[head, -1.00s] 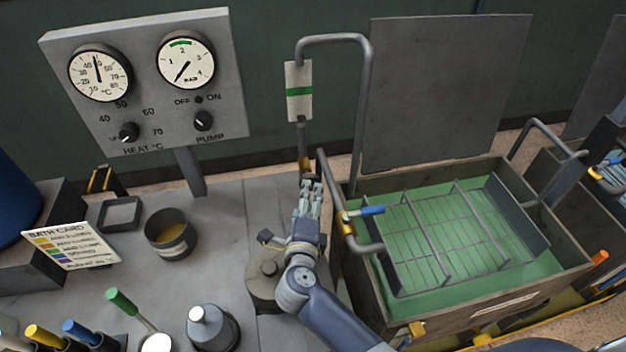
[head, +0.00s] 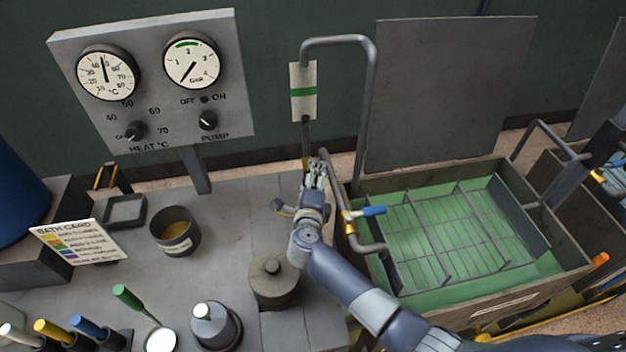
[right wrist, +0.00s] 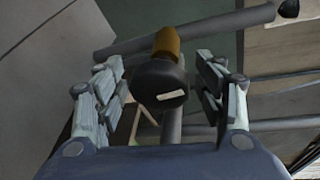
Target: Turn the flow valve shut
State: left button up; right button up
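A round black knob (right wrist: 160,88) with a white mark sits on a brass stem (right wrist: 168,45) at a grey pipe in the right wrist view; it appears to be the flow valve. My right gripper (right wrist: 166,100) is open, with one finger on each side of the knob and visible gaps to both. In the head view my right gripper (head: 314,178) is at the upright pipe, below the white plate with a green band (head: 303,91). It hides the knob there; a little brass (head: 305,163) shows behind it. My left gripper is not in view.
A bent pipe with a blue-handled brass valve (head: 373,211) stands just right of my gripper. The green bath tank (head: 520,295) with a wire rack is beyond it. A lidded grey pot (head: 274,280) and a gauge panel (head: 155,85) are to the left.

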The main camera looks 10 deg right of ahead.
jog(key=c, duration=0.8)
jog(key=shift+c, duration=0.2)
jog(key=shift+r+m+y+p, duration=0.15)
jog(key=shift+m+y+p, duration=0.2)
jog(key=shift+p, duration=0.35)
jog(key=shift+m+p, duration=0.3)
jog(key=shift+m, duration=0.05)
jog(key=o, duration=1.1)
